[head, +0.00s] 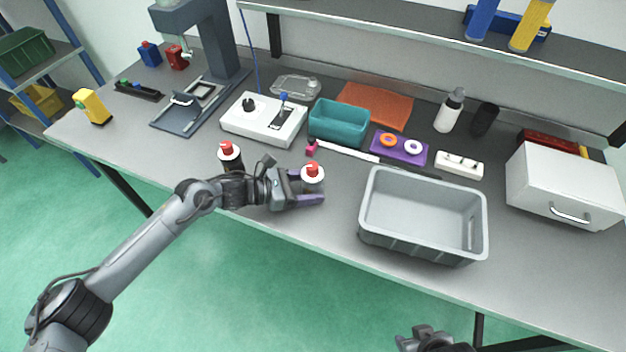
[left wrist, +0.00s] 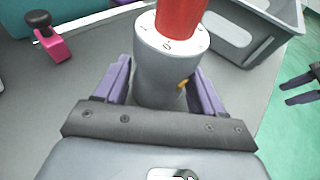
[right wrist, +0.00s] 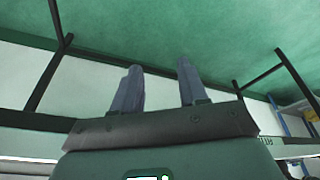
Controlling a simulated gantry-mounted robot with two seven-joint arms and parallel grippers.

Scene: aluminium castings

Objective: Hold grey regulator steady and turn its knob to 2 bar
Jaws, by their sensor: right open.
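The grey regulator (head: 313,181) stands upright on the bench with a red knob (head: 312,169) on top. In the left wrist view its grey body (left wrist: 160,75) has a pale marked dial face (left wrist: 168,47) and a small yellow pointer at its side; the knob is cut off by the frame. My left gripper (head: 309,186) has its purple fingers on either side of the body. Whether both fingers press on it I cannot tell. My right gripper (right wrist: 160,85) is open and empty, low in front of the bench; its wrist (head: 430,340) shows at the head view's bottom edge.
A dark-bodied regulator with a red knob (head: 229,150) stands behind my left wrist. A large grey bin (head: 374,235) stands right of the grey regulator. A pink-based clamp (head: 311,149), a teal bin (head: 325,131) and a white box (head: 240,127) stand behind. Bare bench lies in front.

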